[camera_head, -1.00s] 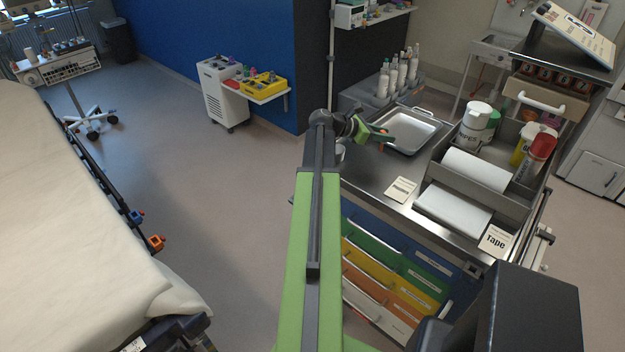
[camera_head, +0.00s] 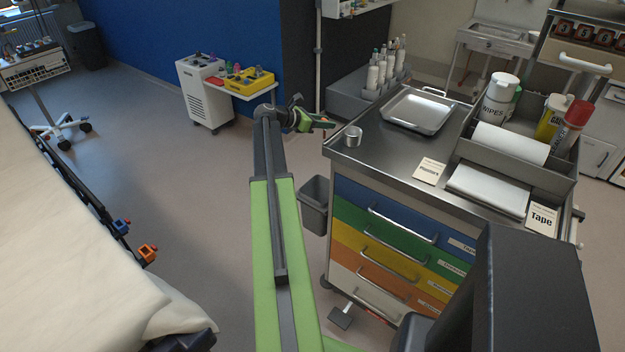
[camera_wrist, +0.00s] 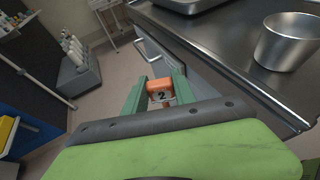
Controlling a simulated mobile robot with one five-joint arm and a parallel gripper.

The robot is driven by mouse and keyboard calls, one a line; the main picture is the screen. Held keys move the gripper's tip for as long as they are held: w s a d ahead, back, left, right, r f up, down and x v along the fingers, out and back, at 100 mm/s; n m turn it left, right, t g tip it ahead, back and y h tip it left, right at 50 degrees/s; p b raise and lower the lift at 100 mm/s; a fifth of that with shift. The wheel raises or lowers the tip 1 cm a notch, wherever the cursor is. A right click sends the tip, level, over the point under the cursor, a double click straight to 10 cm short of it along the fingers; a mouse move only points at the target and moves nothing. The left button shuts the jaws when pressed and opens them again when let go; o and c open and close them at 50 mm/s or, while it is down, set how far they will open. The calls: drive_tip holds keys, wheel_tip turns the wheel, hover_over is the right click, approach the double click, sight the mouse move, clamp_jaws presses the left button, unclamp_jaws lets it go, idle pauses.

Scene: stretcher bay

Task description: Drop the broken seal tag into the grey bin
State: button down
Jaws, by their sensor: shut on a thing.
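My gripper (camera_head: 327,123) is shut on a small orange tag marked "2", which shows between the green fingers in the wrist view (camera_wrist: 160,88). In the head view the tag is too small to make out clearly. The gripper is just off the left edge of the steel trolley top, near a small metal cup. The grey bin (camera_head: 314,207) hangs or stands beside the trolley's left side, below the gripper and lower in the picture. Part of its open mouth shows; its inside is mostly hidden.
The trolley top (camera_head: 385,165) carries a metal cup (camera_head: 352,137), a steel tray (camera_head: 418,112) and boxes. A bed (camera_head: 60,250) is at left. A dark bin (camera_head: 88,47) stands far back left. The floor between bed and trolley is clear.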

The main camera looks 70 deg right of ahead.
wheel_tip(320, 180, down, 22)
drive_tip(key=b, duration=2)
drive_tip(key=shift+w+f, duration=0.2)
drive_tip(key=shift+w, duration=0.2)
wheel_tip(320, 180, down, 6)
drive_tip(key=b, duration=0.6)
drive_tip(key=c, duration=0.9)
unclamp_jaws()
drive_tip(key=shift+c, duration=0.2)
drive_tip(key=shift+r, duration=0.1)
